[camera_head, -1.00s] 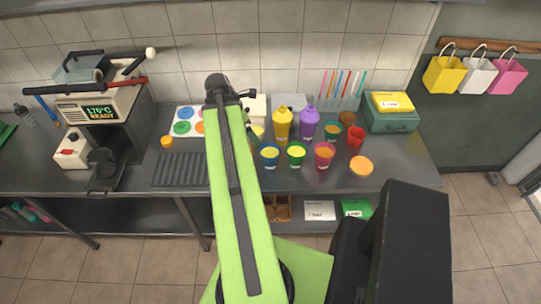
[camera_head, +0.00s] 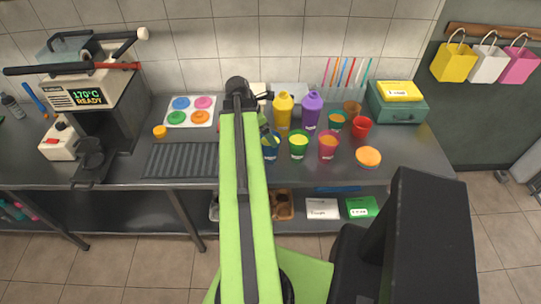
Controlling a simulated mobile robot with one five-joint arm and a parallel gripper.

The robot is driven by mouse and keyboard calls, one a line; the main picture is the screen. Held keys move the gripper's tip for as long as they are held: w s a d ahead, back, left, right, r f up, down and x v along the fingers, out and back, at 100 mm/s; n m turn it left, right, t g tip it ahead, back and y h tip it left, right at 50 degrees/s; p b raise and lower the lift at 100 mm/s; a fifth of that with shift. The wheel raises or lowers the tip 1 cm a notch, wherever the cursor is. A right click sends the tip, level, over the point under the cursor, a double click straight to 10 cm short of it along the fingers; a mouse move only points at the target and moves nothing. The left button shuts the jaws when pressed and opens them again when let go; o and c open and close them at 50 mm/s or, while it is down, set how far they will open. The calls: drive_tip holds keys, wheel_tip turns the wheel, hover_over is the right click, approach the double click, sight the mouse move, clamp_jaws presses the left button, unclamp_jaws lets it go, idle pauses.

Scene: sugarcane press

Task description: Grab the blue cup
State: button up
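The blue cup (camera_head: 272,153) stands on the metal counter, just right of my green arm. It is the leftmost in a front row with a green cup (camera_head: 298,146) and a pink-red cup (camera_head: 328,148). My gripper (camera_head: 266,133) is at the blue cup's upper left, overlapping its rim in the picture. It is small and partly hidden by my arm, so I cannot tell whether its fingers are open or touching the cup.
A yellow bottle (camera_head: 283,111) and a purple bottle (camera_head: 311,110) stand close behind the cups. A red cup (camera_head: 362,127) and an orange-topped bowl (camera_head: 368,157) are to the right. A dark ribbed mat (camera_head: 181,160) lies left of my arm.

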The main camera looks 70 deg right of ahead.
sight(270, 149)
drive_tip(key=b+x, duration=0.5)
drive_tip(key=shift+w+f, duration=0.1)
drive_tip(key=shift+f, duration=0.05)
clamp_jaws()
idle(0.5)
